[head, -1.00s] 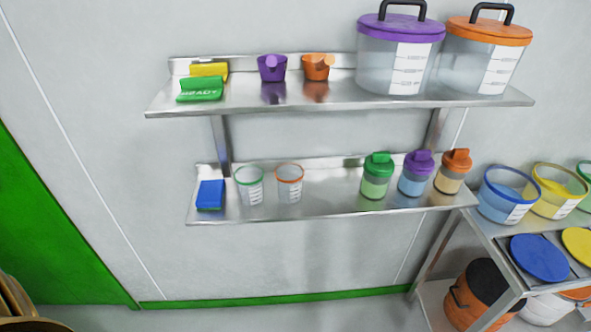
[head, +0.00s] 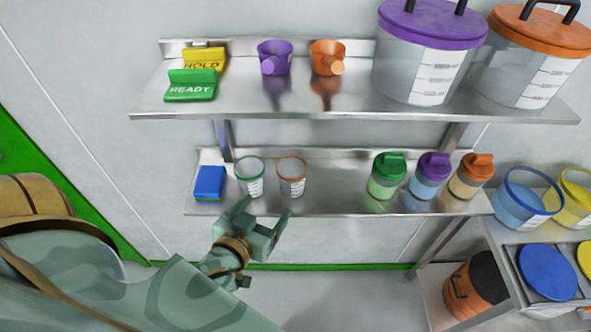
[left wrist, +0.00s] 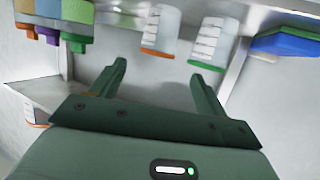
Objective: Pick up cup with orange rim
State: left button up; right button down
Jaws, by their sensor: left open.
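The cup with the orange rim (head: 292,178) is a clear, marked cup standing on the lower shelf, just right of a similar cup with a green rim (head: 249,179). My left gripper (head: 266,210) is open and empty at the front of the lower shelf, below and slightly left of the orange-rimmed cup in the head view. In the left wrist view, the picture is upside down; the orange-rimmed cup (left wrist: 160,28) shows beyond the gap between the open fingers (left wrist: 158,72), apart from them. The green-rimmed cup (left wrist: 214,42) shows beyond the right finger. My right gripper is out of view.
Green (head: 387,177), purple (head: 430,176) and orange (head: 470,178) lidded bottles stand farther right. The upper shelf (head: 350,107) overhangs with signs, scoops and large tubs. Lower shelf space right of the cup is clear.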

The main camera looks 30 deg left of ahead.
aim_at(286, 182)
pick_arm(q)
jog(key=x, duration=0.9)
jog(key=shift+w+b, duration=0.25)
jog(key=shift+b, duration=0.1)
jog(key=x, duration=0.6)
jog(key=shift+w+a+r+b, duration=0.1)
jog(key=shift+b, duration=0.3)
jog(key=shift+r, duration=0.1)
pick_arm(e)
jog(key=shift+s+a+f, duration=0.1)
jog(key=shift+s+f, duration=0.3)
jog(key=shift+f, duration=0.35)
pick_arm(q)
jog(key=c, duration=0.7)
